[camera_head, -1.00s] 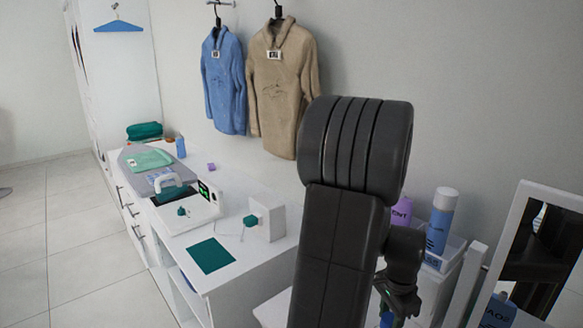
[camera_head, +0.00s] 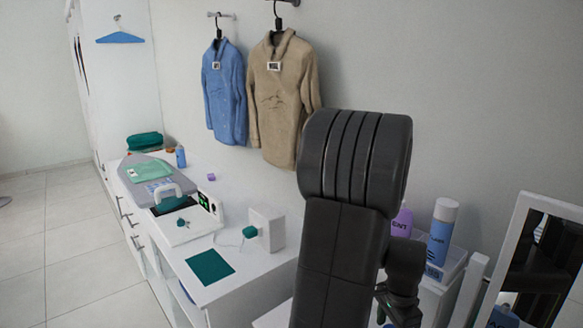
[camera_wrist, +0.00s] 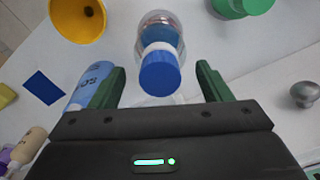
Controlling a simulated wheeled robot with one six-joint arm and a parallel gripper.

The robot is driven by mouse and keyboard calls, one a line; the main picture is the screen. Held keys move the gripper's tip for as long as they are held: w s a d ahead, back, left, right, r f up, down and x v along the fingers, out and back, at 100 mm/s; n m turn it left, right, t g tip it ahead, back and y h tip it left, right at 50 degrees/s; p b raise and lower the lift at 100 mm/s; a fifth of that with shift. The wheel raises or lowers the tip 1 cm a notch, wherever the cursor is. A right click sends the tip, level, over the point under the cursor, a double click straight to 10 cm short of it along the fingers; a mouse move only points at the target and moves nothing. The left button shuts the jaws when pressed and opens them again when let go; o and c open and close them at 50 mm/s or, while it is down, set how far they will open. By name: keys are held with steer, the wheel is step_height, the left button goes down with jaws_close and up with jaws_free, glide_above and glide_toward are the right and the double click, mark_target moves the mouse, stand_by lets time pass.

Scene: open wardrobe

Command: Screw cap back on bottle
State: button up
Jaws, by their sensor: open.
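In the wrist view a clear bottle (camera_wrist: 158,22) with blue contents has a blue cap (camera_wrist: 160,75) at its near end. The cap appears to sit at the bottle's neck; whether it is screwed tight I cannot tell. My gripper (camera_wrist: 160,68) is open, with one green finger on each side of the cap and visible gaps between. In the head view my gripper (camera_head: 400,300) is low and partly hidden behind my arm, and I cannot make out this bottle clearly there.
A yellow cup (camera_wrist: 78,18), a green object (camera_wrist: 242,6), a light-blue bottle (camera_wrist: 92,85) and a metal knob (camera_wrist: 304,94) surround my gripper. A mirror (camera_head: 540,265) and a blue spray bottle (camera_head: 441,232) stand at right in the head view.

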steer(key=shift+r+p, duration=3.05)
steer(key=shift+r, duration=0.95)
steer(key=shift+f, duration=0.1)
step_height(320, 180, down, 8)
steer(key=b, duration=0.6)
